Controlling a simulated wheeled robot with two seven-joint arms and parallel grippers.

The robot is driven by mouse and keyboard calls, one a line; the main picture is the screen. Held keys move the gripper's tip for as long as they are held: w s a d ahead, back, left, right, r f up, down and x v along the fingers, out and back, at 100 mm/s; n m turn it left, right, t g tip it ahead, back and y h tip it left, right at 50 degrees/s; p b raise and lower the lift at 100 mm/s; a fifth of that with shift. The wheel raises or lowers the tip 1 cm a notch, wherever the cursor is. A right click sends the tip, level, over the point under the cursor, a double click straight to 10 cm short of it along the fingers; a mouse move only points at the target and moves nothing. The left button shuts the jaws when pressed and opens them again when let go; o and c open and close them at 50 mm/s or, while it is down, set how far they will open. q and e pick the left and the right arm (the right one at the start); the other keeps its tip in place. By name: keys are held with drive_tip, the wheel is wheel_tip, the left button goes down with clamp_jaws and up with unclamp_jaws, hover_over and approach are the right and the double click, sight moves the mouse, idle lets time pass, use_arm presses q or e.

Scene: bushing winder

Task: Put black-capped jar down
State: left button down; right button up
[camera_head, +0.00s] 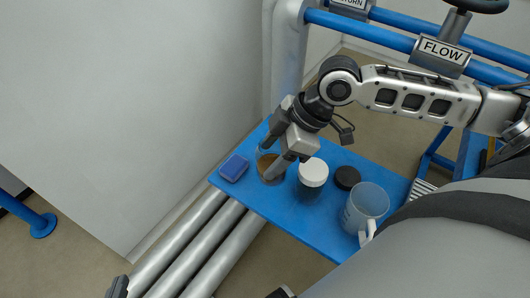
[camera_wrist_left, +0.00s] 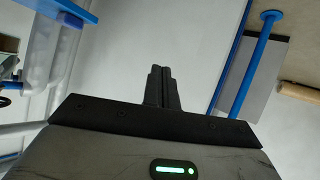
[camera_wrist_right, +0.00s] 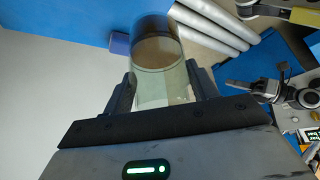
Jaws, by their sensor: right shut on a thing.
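My right gripper (camera_head: 278,158) is shut on a clear glass jar (camera_head: 268,170) with a brownish part inside, at the left half of the blue shelf. In the right wrist view the jar (camera_wrist_right: 162,75) sits between the two fingers, with a dark brown band at its far end. I cannot tell whether it touches the shelf, and no black cap shows clearly on it. A round black cap or black-capped jar (camera_head: 347,178) is on the shelf further right. My left gripper (camera_wrist_left: 161,88) is empty, its fingers together, away from the shelf.
On the blue shelf (camera_head: 300,226) are a small blue box (camera_head: 234,168) to the left, a white-capped jar (camera_head: 313,173) close right of the held jar, and a translucent mug (camera_head: 366,207) at the right. Silver pipes (camera_head: 205,238) run below the shelf; a grey wall stands behind-left.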

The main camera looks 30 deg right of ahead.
drive_tip(key=w+f, duration=0.2)
drive_tip(key=f, duration=0.1)
drive_tip(key=w+f+b, duration=0.1)
drive_tip(key=w+f, duration=0.1)
drive_tip(key=f, duration=0.1)
drive_tip(key=w+f+b, duration=0.1)
drive_tip(key=w+f, duration=0.1)
drive_tip(key=f, duration=0.1)
drive_tip(key=shift+d+f, duration=0.15)
drive_tip(key=shift+d, duration=0.25)
use_arm(q)
drive_tip(key=shift+d+f, duration=0.1)
drive_tip(key=shift+f, duration=0.25)
use_arm(e)
drive_tip(key=shift+f, duration=0.15)
use_arm(q)
drive_tip(key=shift+s, duration=0.1)
use_arm(e)
drive_tip(key=o, duration=1.1)
drive_tip(key=shift+c, duration=0.2)
use_arm(q)
drive_tip(key=shift+f, duration=0.1)
